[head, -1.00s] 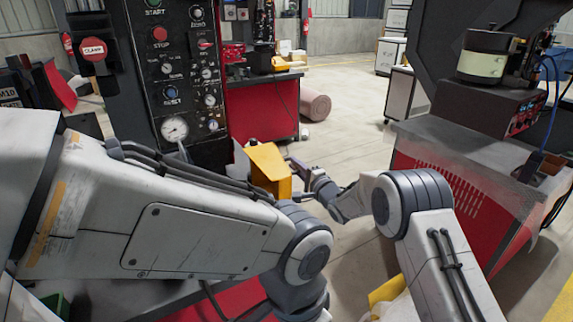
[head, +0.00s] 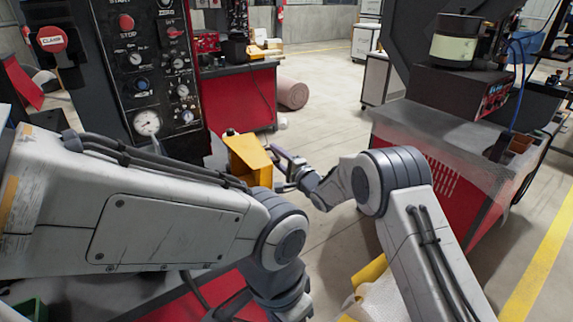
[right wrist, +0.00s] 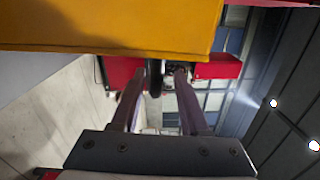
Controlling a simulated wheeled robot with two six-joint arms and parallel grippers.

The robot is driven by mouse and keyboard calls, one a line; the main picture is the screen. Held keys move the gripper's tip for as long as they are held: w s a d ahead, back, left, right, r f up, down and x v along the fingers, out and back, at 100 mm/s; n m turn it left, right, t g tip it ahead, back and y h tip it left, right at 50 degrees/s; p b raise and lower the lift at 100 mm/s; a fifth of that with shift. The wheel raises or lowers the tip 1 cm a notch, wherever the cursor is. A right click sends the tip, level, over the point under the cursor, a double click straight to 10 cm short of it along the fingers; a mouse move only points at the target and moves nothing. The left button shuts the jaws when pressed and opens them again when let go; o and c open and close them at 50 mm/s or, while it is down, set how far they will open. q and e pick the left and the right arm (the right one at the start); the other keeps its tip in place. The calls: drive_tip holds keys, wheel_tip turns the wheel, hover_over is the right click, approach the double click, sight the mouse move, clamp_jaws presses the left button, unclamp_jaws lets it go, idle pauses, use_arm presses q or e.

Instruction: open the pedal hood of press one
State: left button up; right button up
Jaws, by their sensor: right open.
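The yellow pedal hood (head: 248,160) stands low beside the press's dark control panel, in the middle of the head view. Its yellow face also fills the top left of the right wrist view (right wrist: 110,28). My right gripper (head: 275,155) is just to the right of the hood, pointing toward it. In the right wrist view its two fingers (right wrist: 160,73) are apart, close to the hood's edge. A dark part shows between the fingertips; I cannot tell what it is. My left arm crosses in front of the press, and its gripper is out of sight.
The dark control panel (head: 135,85) with buttons and gauges rises at the left. A grey-topped red cabinet (head: 425,125) is at the right. Open floor lies between them.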

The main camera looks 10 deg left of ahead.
drive_tip(key=v, duration=0.9)
drive_tip(key=shift+b, duration=0.45)
drive_tip(key=s+d+r+n+g+h+p, duration=0.2)
drive_tip(key=s+d+n+g+h, duration=0.2)
drive_tip(key=s, duration=1)
drive_tip(key=s+d+r+n+g+h+p, duration=0.2)
drive_tip(key=s+d+n, duration=0.4)
drive_tip(key=s, duration=0.8)
drive_tip(key=s+d+r+n+g+h+p, duration=0.3)
drive_tip(key=s+d+n+g+h, duration=0.2)
drive_tip(key=s, duration=0.9)
drive_tip(key=shift+s+d+n+g+h+p, duration=0.15)
drive_tip(key=shift+s+n+g+h+p, duration=0.3)
drive_tip(key=shift+n+g, duration=0.55)
drive_tip(key=shift+w+d, duration=0.1)
drive_tip(key=shift+w, duration=0.05)
